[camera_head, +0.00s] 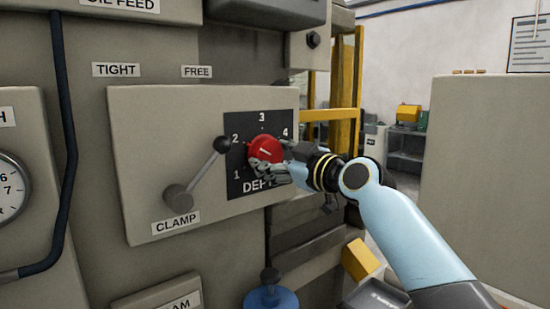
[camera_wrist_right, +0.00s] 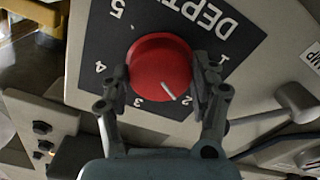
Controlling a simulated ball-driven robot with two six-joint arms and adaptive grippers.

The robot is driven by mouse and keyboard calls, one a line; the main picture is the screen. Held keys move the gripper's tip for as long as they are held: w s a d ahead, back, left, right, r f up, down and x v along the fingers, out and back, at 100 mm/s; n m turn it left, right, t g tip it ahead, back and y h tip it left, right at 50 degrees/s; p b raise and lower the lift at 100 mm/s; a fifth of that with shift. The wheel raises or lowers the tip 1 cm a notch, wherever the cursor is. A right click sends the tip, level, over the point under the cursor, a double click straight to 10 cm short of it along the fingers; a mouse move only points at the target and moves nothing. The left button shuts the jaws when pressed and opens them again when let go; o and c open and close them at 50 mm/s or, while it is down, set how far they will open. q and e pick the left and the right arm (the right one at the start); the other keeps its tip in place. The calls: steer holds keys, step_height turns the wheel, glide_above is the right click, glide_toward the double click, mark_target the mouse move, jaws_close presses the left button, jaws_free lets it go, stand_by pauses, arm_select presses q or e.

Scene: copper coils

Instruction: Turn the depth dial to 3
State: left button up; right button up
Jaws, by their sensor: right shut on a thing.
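The depth dial is a red round knob (camera_head: 262,149) on a black plate (camera_head: 241,188) with numbers around it, on a beige panel. In the right wrist view the knob (camera_wrist_right: 160,68) shows upside down, with a white mark pointing between 2 and 3, nearer 2. My right gripper (camera_head: 268,165) is shut on the knob from the lower right. In the wrist view its two fingers (camera_wrist_right: 163,88) lie on either side of the knob and touch it. My left gripper is out of view.
A clamp lever (camera_head: 200,172) with a dark ball end stands just left of the dial plate, its ball close to the plate's edge. A blue round thing (camera_head: 271,297) is below the panel. The panel's right side opens to room behind.

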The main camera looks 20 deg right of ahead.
steer(key=shift+m, duration=1.3)
steer(key=m, duration=0.2)
steer(key=shift+m+p, duration=0.3)
steer(key=shift+m, duration=0.1)
steer(key=m+p, duration=0.2)
steer(key=m, duration=0.4)
steer(key=shift+a, duration=0.15)
steer(key=o, duration=1.2)
